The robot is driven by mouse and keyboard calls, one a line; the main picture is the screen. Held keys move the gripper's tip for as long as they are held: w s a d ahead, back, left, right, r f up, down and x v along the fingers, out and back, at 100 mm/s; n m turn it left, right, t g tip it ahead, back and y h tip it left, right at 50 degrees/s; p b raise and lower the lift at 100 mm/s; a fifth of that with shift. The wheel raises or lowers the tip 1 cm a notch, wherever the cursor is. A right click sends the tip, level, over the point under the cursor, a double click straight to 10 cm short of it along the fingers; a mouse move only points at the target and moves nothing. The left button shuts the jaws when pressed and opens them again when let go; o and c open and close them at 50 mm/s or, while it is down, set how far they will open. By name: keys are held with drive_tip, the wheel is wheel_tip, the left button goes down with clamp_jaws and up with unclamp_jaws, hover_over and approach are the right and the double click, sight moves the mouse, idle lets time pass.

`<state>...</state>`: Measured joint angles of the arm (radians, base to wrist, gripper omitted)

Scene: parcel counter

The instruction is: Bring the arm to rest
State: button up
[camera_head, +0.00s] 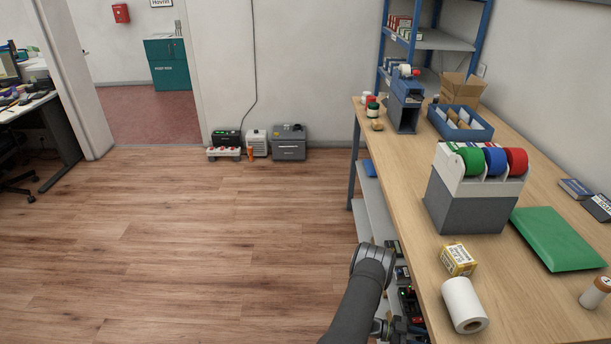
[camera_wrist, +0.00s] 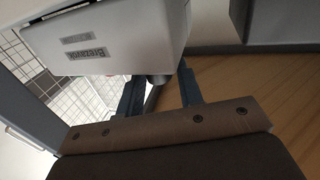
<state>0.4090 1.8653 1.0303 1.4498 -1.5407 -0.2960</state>
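In the head view my dark grey arm (camera_head: 362,300) stands at the left edge of the wooden counter (camera_head: 405,255), bent at a rounded joint. In the wrist view the two dark fingers of my gripper (camera_wrist: 160,92) stand apart, with wood-coloured surface and a dark bar showing in the gap. I see nothing clearly held between them. A pale box-shaped thing with a printed label (camera_wrist: 95,40) fills the upper left and overlaps the finger area. Whether it touches the fingers I cannot tell.
On the counter near my arm are a white paper roll (camera_head: 464,304), a small yellow box (camera_head: 458,259) and a tape dispenser (camera_head: 476,190). A green parcel (camera_head: 557,239) lies further right. Small devices (camera_head: 405,285) sit under the counter edge. The floor (camera_head: 190,250) to the left is clear.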

drive_tip(key=shift+x, duration=0.9)
drive_tip(key=shift+a+n+t, duration=0.15)
drive_tip(key=shift+n+t, duration=0.25)
drive_tip(key=shift+t, duration=0.1)
drive_tip(key=n+t, duration=0.2)
drive_tip(key=t, duration=0.1)
drive_tip(key=shift+t+h, duration=0.3)
drive_tip(key=w+a+m+g, duration=0.1)
drive_tip(key=w+a+g, duration=0.1)
drive_tip(key=a, duration=1.4)
drive_tip(key=shift+w+a+m+g, duration=0.35)
drive_tip(key=shift+w+m+g, duration=0.05)
drive_tip(key=shift+w, duration=0.25)
drive_tip(key=shift+o, duration=0.2)
drive_tip(key=shift+f, duration=0.1)
